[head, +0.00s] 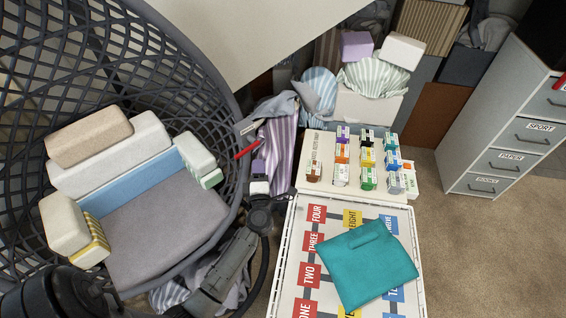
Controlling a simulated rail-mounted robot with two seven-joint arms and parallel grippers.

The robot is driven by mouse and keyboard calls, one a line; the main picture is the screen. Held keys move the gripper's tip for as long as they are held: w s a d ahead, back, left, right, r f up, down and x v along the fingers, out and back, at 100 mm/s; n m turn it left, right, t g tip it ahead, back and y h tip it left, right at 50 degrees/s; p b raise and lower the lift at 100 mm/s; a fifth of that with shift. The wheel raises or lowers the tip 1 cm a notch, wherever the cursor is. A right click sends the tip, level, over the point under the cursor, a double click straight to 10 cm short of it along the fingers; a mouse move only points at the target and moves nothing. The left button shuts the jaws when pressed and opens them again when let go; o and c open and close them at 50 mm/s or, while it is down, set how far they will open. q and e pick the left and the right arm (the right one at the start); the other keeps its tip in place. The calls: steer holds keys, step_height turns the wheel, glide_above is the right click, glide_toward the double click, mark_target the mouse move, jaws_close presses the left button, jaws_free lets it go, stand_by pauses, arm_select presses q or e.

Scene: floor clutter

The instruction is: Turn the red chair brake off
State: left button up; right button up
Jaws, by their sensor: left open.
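A short red bar (246,149), which looks like a brake lever, sits by the right rim of the dark woven chair (215,75). It slopes up to the right. A small labelled grey piece is just above it. My left arm comes up from the lower left, and my left gripper (258,180) is just below and right of the red bar, apart from it in the picture. The gripper is open; its fingertips are small and hard to make out against striped cloth. I see no right gripper.
Several cushions (160,235) fill the chair. A striped cloth (278,150) hangs behind my gripper. Right of it are a white board with small boxes (313,150) and a crate (282,260) with a teal cloth (365,265). A grey cabinet (478,130) stands far right; carpet is free before it.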

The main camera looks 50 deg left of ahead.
arm_select(q)
steer(key=d+r+m+t+h+p, duration=0.6)
steer(key=d+r+m+h, duration=0.3)
steer(key=m, duration=0.3)
steer(key=shift+w+d+r+t+h, duration=0.45)
steer(key=shift+d+t, duration=0.25)
steer(key=shift+t, duration=0.2)
steer(key=shift+c, duration=0.4)
